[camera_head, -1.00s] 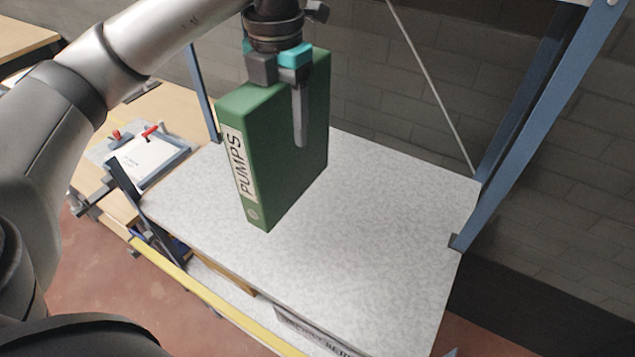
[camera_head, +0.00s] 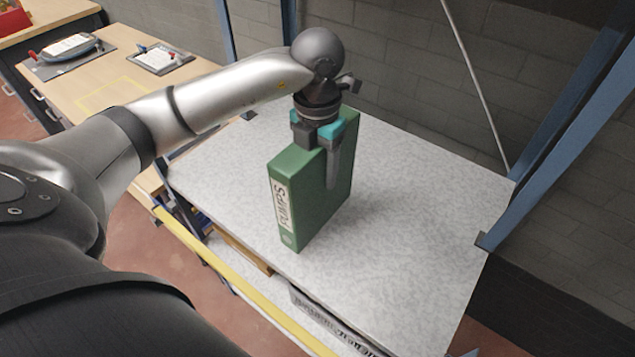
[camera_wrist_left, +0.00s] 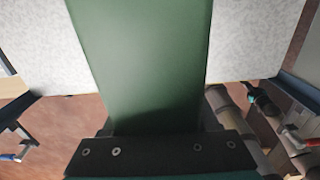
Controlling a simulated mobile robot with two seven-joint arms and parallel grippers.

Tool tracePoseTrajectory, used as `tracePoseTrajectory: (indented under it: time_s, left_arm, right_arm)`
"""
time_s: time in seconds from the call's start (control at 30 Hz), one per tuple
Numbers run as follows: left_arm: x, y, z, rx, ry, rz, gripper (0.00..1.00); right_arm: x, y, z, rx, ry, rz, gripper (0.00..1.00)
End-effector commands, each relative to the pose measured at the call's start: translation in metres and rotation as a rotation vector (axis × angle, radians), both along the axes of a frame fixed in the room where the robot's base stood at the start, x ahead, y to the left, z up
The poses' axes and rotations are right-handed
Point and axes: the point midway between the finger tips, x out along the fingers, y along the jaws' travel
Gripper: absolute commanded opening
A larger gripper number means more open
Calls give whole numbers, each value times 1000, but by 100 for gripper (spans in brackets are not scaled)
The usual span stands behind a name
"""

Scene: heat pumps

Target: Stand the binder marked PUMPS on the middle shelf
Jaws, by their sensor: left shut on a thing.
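The green binder (camera_head: 313,205) marked PUMPS stands upright, its labelled spine facing the front left of the head view. My left gripper (camera_head: 325,165) is shut on the binder's top from above, one grey finger lying along its right side. The binder is over the pale speckled shelf (camera_head: 410,220), its bottom at or very close to the surface. In the left wrist view the green binder (camera_wrist_left: 145,60) fills the middle, with the shelf (camera_wrist_left: 255,40) on both sides. My right gripper is out of view.
Blue uprights (camera_head: 560,130) and a thin diagonal brace (camera_head: 475,80) bound the shelf at the back and right. A yellow edge strip (camera_head: 240,285) runs along the front. A wooden bench (camera_head: 110,90) with clipboards stands at the left. The shelf right of the binder is clear.

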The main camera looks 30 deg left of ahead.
Motion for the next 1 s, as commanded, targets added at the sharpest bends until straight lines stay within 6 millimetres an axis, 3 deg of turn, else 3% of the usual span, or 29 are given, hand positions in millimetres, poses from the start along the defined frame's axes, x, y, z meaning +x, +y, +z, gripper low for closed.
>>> tracePoseTrajectory:
  time_s: [0.37,0.73,0.77,1.0]
  left_arm:
    - [0,-1,-41,-1,-1,-1,0]
    - [1,0,-46,0,-4,-1,0]
    - [0,0,-47,0,-1,-1,62]
    - [0,0,-46,0,-1,-1,89]
  right_arm:
    - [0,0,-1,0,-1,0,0]
    - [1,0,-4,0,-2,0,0]
    - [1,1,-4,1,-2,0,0]
    - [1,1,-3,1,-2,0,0]
